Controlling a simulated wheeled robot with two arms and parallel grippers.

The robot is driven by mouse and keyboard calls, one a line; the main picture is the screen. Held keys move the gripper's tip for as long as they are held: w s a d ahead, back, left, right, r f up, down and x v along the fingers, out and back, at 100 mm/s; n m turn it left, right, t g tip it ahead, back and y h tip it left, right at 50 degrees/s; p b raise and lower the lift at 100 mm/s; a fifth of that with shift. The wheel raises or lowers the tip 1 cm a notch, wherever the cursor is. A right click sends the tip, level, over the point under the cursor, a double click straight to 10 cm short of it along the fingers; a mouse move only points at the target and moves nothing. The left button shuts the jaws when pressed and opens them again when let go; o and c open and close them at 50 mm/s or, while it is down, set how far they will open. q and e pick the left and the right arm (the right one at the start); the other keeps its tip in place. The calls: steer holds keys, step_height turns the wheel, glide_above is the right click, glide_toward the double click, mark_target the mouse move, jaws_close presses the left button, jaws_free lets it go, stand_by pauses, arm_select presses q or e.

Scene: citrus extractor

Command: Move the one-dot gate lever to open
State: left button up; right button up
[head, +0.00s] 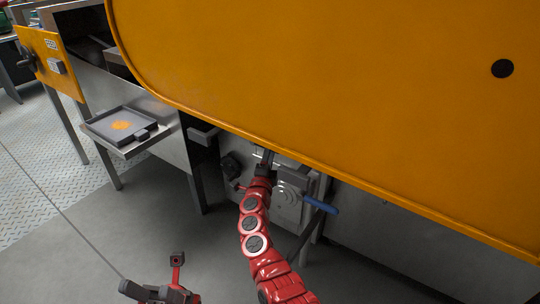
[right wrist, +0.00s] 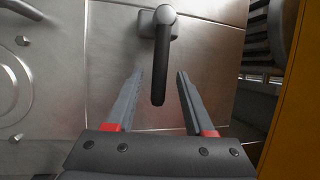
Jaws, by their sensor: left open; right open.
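A lever (right wrist: 160,60) with a metal mount and a dark handle hangs straight down from a steel plate in the right wrist view. My right gripper (right wrist: 160,76) is open, its two fingers on either side of the handle's lower part, with gaps on both sides. No dot mark shows beside this lever. In the head view my right gripper (head: 265,158) reaches under the orange panel (head: 320,75), which partly hides it. The panel bears one black dot (head: 502,68). My left gripper (head: 155,288) is open and empty, low at the bottom left.
A blue handle (head: 320,205) sticks out right of my right arm. A dark knob (head: 230,166) is to its left. A grey tray (head: 121,124) with an orange mark rests on a shelf at left. A curved metal handle (right wrist: 22,18) is left of the lever.

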steer(key=shift+w, duration=0.2)
jaws_close()
stand_by(0.3)
stand_by(1.2)
